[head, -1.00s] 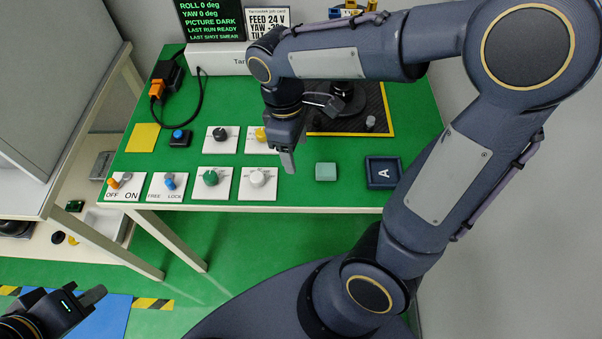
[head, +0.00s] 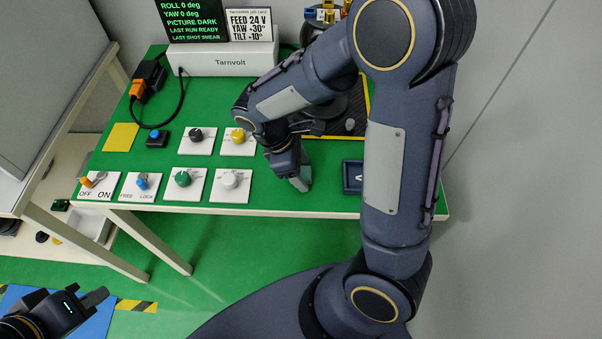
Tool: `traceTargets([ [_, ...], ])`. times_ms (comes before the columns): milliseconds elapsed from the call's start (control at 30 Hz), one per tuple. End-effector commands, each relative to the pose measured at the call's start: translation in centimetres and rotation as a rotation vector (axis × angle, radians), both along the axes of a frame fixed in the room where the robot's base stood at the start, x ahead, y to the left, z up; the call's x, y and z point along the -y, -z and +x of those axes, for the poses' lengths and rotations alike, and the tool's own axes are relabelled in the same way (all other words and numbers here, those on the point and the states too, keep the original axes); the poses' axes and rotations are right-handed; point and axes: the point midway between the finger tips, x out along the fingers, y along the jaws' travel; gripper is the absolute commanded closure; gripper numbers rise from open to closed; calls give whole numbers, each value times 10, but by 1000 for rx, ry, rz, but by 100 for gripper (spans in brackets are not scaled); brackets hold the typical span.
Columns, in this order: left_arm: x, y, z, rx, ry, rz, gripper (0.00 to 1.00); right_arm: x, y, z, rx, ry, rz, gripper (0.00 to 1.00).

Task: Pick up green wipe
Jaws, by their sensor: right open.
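The green wipe (head: 306,172), a small pale green block, lies on the green table top near its front edge. My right gripper (head: 299,182) is directly over it, pointing down, with its jaws open. The gripper covers most of the wipe, so I cannot tell whether the fingers are around it or touching it. My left gripper (head: 92,300) is low at the bottom left, away from the table; its jaw gap does not show clearly.
A dark blue lettered tray (head: 352,177) is right of the wipe, partly hidden by my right arm. Several white knob plates, including the white-knob one (head: 230,186), stand to the left. A white Tarnvolt box (head: 222,61) is at the back. The table's front edge (head: 270,211) is close.

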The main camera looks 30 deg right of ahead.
Motion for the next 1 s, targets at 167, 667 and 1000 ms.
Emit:
traceTargets([
  [167,0,0,0,0,0,0,100,0,0,0,1,1,1,38],
  [667,0,0,0,0,0,0,100,0,0,0,1,1,1,86],
  [1000,0,-3,0,0,0,0,100,0,-14,1,4,1,2,86],
])
